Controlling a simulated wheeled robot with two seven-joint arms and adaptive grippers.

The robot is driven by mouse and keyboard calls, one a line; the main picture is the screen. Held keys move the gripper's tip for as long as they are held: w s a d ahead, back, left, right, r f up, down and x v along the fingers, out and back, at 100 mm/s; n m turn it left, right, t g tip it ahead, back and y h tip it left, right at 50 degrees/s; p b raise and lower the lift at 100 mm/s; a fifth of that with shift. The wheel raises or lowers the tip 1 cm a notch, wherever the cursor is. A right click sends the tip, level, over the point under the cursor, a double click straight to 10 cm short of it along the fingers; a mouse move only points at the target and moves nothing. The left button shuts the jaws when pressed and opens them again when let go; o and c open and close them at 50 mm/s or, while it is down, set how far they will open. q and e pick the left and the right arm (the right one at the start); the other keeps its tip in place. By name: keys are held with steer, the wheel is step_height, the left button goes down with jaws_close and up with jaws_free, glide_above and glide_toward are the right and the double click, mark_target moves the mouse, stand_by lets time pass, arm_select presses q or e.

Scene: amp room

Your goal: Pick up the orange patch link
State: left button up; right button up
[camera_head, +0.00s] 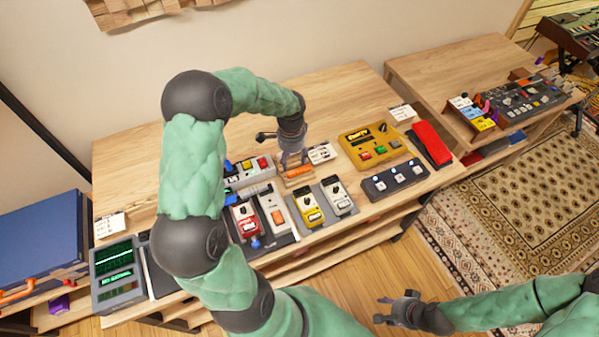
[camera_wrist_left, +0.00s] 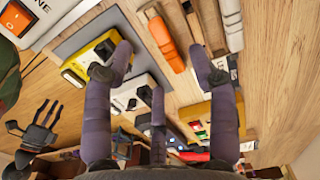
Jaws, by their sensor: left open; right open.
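The orange patch link (camera_head: 299,172) lies in a small wooden cradle on the wooden bench, behind the row of pedals. In the left wrist view the orange link (camera_wrist_left: 161,36) lies beyond and between my fingertips, apart from them. My left gripper (camera_head: 293,160) points down just above and behind the link, open and empty; its spread fingers also show in the wrist view (camera_wrist_left: 163,66). The fingers partly cover the link's surroundings in the head view. My right gripper (camera_head: 386,309) is open and empty over the floor in front of the bench.
Red and white pedals (camera_head: 275,213) and a yellow pedal (camera_head: 307,208) stand close in front of the link. A white card (camera_head: 321,153) and a large yellow unit (camera_head: 371,145) stand to its right. Bare bench top (camera_head: 340,95) lies behind.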

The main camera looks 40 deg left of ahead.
mark_target(293, 173)
arm_select(q)
step_height(293, 173, down, 2)
steer(key=shift+f, duration=0.2)
steer(key=f, duration=0.2)
steer(key=f+b, duration=0.1)
steer(key=f, duration=0.1)
steer(key=shift+s+d+f+b, duration=0.1)
steer(key=shift+d+f+b, duration=0.1)
steer(key=shift+f+b, duration=0.1)
steer(key=shift+f, duration=0.35)
steer(key=shift+c, duration=0.3)
jaws_close()
